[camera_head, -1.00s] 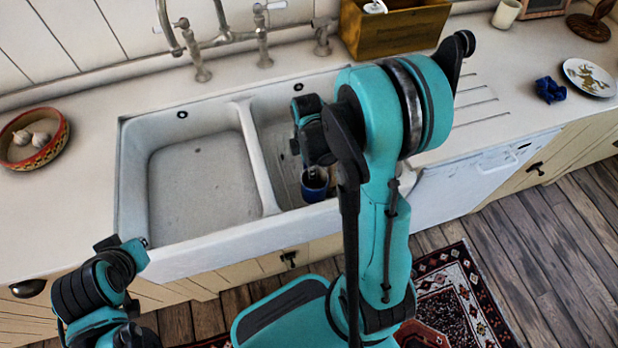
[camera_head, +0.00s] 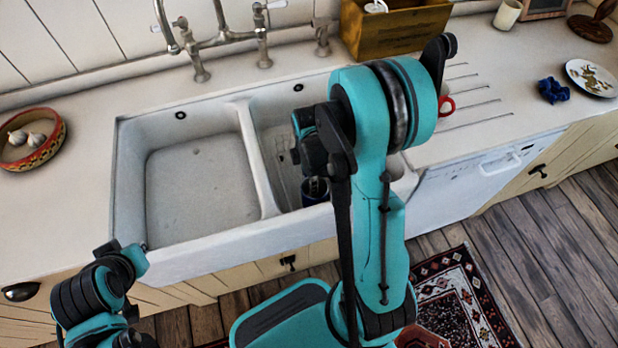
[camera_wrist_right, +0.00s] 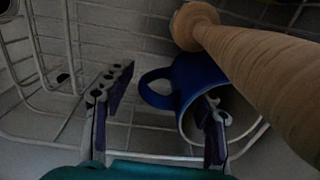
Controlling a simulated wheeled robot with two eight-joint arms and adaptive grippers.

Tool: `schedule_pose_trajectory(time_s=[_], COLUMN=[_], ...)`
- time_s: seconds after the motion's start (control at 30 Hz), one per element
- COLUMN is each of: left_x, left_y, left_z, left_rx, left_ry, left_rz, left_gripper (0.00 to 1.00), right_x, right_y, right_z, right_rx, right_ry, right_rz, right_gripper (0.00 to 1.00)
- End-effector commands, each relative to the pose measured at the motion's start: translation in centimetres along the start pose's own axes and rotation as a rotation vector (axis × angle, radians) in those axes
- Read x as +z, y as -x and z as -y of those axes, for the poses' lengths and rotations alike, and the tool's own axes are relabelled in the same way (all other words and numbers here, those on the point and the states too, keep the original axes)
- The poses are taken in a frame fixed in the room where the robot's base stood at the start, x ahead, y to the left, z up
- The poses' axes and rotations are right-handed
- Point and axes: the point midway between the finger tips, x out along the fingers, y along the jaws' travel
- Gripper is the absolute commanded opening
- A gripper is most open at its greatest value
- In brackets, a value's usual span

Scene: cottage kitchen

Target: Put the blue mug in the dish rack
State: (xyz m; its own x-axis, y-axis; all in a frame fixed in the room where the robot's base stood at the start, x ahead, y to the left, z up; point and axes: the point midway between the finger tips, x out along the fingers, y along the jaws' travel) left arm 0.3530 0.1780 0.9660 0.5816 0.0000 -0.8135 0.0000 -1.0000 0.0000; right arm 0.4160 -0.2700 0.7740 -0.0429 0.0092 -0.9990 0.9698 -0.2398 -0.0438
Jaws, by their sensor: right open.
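The blue mug (camera_wrist_right: 195,76) lies tilted on its side among the wires of the dish rack (camera_wrist_right: 72,50) in the right wrist view, its mouth towards me and its handle to the left. My right gripper (camera_wrist_right: 164,92) is open: one finger is left of the handle and the other reaches into the mug's mouth. In the head view the mug (camera_head: 315,194) shows low in the right basin, partly hidden by my right arm, with thin rack wires (camera_head: 287,168) beside it. My left gripper (camera_head: 125,258) is at the lower left, apart from everything; its fingers are unclear.
A wooden turned piece (camera_wrist_right: 255,65) slants close over the mug. The left basin (camera_head: 200,185) is empty. A garlic bowl (camera_head: 32,140), a wooden box (camera_head: 390,32), a blue cloth-like item (camera_head: 553,90) and a plate (camera_head: 591,78) stand on the counter.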

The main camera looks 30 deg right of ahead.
Motion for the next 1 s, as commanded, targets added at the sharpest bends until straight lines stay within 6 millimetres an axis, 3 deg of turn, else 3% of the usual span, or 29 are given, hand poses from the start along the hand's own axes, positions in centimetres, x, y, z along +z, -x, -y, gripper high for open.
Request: schedule_pose_trajectory(time_s=[0.17, 0.6, 0.8, 1.0], left_x=[-0.5, -2.8, -3.1, -3.1], left_y=[0.8, 3.9, 4.3, 4.3], left_z=[0.0, 0.0, 0.0, 0.0], left_rx=[0.000, 0.000, 0.000, 0.000], left_ry=[0.000, 0.000, 0.000, 0.000], left_rz=[0.000, 0.000, 0.000, 0.000], left_gripper=[0.00, 0.00, 0.00, 0.00], right_x=[0.0, 0.0, -0.1, -1.6], right_y=[1.4, 10.6, 12.4, 15.6], right_z=[0.0, 0.1, 0.1, 1.4], right_rx=[0.000, 0.000, 0.005, 0.109], right_ry=[0.000, 0.000, -0.008, -0.213], right_rz=[0.000, 0.000, 0.000, -0.016], right_gripper=[0.56, 0.56, 0.56, 0.56])
